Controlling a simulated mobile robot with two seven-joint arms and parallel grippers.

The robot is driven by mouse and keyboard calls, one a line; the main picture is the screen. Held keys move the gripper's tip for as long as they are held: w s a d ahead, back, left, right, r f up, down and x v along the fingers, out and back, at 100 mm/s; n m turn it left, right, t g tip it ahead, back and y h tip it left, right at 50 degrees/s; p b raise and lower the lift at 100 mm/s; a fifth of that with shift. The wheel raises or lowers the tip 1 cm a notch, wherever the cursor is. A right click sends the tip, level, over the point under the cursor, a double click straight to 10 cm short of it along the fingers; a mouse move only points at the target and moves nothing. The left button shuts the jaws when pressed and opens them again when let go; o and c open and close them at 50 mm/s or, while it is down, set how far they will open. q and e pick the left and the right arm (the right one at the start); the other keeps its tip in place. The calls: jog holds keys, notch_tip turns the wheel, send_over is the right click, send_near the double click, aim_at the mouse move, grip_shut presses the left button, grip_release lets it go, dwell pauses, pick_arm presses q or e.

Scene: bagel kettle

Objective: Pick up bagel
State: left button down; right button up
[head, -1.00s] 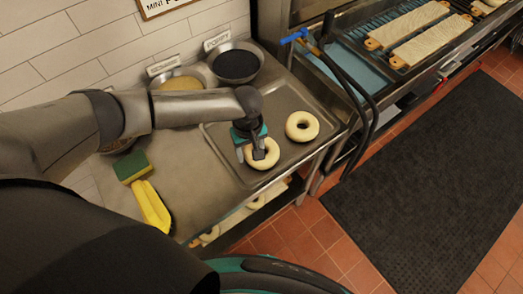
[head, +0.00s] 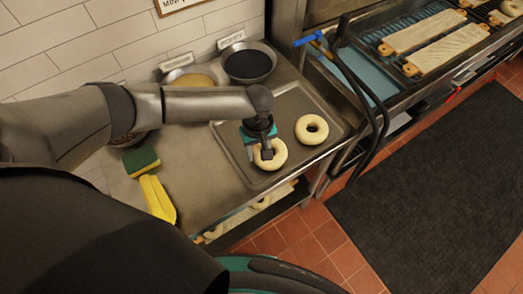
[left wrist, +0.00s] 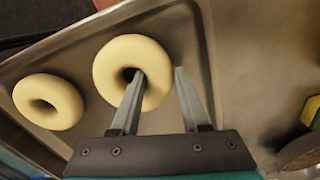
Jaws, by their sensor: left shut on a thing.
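A pale ring-shaped bagel (head: 279,158) lies in the metal tray (head: 229,150) on the counter. My left gripper (head: 266,153) comes down over it from above. In the left wrist view, one finger of the gripper (left wrist: 158,72) is in the hole of the bagel (left wrist: 109,60) and the other is outside its ring. The jaws are shut on the bagel's ring. I cannot tell any clear gap between the bagel and the tray. A second bagel (head: 302,129) lies to the right in the same tray. My right gripper is not in view.
Bowls of dark (head: 249,64) and yellowish (head: 192,77) contents stand at the wall. A green-yellow sponge (head: 141,160) and a yellow-handled brush (head: 158,200) lie left of the tray. Boards (head: 424,32) and a blue-handled hose (head: 308,39) are at the right. A dark mat covers the floor.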

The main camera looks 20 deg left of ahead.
aim_at(258, 153)
pick_arm(q)
notch_tip(258, 153, up, 20)
jog(key=p, duration=0.2)
jog(key=shift+p, duration=0.4)
jog(key=shift+f, duration=0.25)
